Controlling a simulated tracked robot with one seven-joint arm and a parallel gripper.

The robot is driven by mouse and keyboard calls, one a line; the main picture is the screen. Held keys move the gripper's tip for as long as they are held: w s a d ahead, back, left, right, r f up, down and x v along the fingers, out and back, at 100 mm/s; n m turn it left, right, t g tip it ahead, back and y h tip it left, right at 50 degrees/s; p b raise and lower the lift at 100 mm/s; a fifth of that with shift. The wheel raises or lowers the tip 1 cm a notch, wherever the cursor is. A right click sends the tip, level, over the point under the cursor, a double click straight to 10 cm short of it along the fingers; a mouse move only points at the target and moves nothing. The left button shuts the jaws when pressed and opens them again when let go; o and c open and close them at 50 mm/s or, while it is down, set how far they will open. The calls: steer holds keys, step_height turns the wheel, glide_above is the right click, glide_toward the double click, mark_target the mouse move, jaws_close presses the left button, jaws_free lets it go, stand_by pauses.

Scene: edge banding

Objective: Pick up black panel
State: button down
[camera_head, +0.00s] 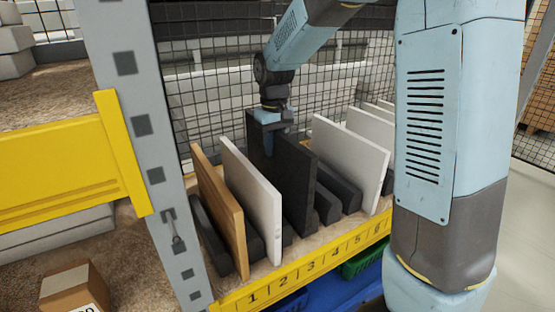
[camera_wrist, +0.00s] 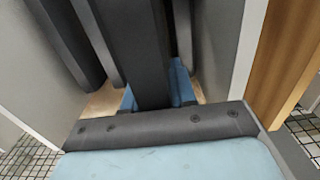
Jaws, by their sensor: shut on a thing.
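The black panel (camera_head: 297,180) stands upright in the rack, in the slot near the number 3, right of a white panel (camera_head: 252,197). My gripper (camera_head: 268,135) comes down from above and is shut on the top edge of the black panel. In the wrist view the black panel (camera_wrist: 138,50) runs between my blue fingers (camera_wrist: 157,93). The lower end of the panel is partly hidden by the dark divider beside it.
A wooden panel (camera_head: 220,207) stands left of the white one, and another white panel (camera_head: 350,160) stands to the right. Dark dividers separate the slots. A yellow numbered rail (camera_head: 300,268) runs along the front. A grey rack post (camera_head: 140,130) and wire mesh bound the shelf.

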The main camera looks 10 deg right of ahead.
step_height(320, 180, up, 11)
steer(key=shift+r, duration=0.1)
stand_by(0.3)
stand_by(1.3)
